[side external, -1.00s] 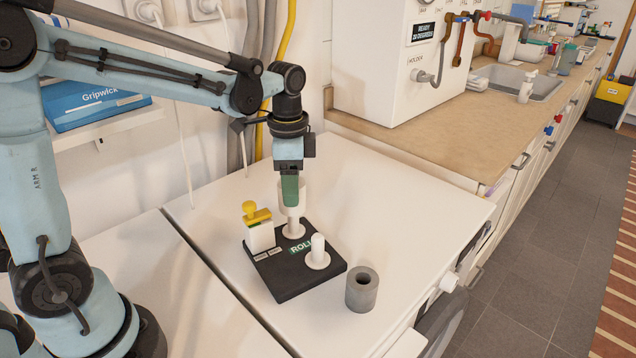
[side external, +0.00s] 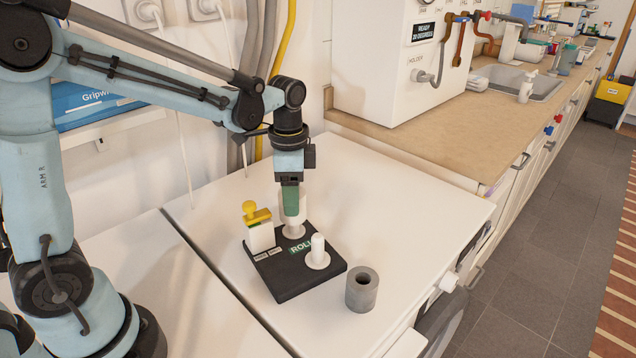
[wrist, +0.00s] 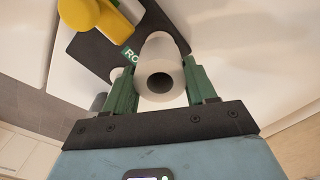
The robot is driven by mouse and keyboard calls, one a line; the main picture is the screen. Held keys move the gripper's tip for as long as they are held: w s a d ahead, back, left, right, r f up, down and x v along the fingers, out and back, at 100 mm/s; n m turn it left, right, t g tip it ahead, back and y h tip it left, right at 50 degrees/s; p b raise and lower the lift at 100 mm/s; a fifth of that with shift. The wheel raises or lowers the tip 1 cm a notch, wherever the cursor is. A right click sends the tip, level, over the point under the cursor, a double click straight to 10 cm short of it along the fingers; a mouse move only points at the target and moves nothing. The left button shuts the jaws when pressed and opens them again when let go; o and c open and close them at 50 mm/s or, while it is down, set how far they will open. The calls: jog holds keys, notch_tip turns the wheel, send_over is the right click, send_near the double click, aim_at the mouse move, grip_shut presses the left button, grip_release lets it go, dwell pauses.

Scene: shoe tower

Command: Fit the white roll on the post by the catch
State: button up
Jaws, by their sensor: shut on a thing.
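The white roll (side external: 302,205) is upright between the green fingers of my gripper (side external: 291,210), over the post by the yellow catch (side external: 256,213). In the wrist view the roll (wrist: 160,72) sits between both fingers of my gripper (wrist: 159,66), its dark bore facing the camera. The flange of that post (side external: 295,232) shows just under the roll; the shaft is hidden, and I cannot tell if the roll touches the flange. The catch stands on a white block left of the post. The black base (side external: 292,283) also carries a bare white second post (side external: 318,250) nearer the front.
A grey hollow cylinder (side external: 361,289) stands on the white worktop (side external: 420,215), right of the base's front corner. The worktop right of the base is clear. A white cabinet (side external: 372,70) stands behind on the beige counter. Pipes run up the wall behind my gripper.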

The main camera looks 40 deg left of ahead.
jog(key=shift+f, duration=1.7)
jog(key=o, duration=1.3)
jog(key=shift+c, duration=0.2)
notch_tip(320, 180, up, 12)
jog(key=shift+f, duration=0.1)
notch_tip(320, 180, down, 12)
jog(key=shift+r, duration=0.25)
dwell(0.6)
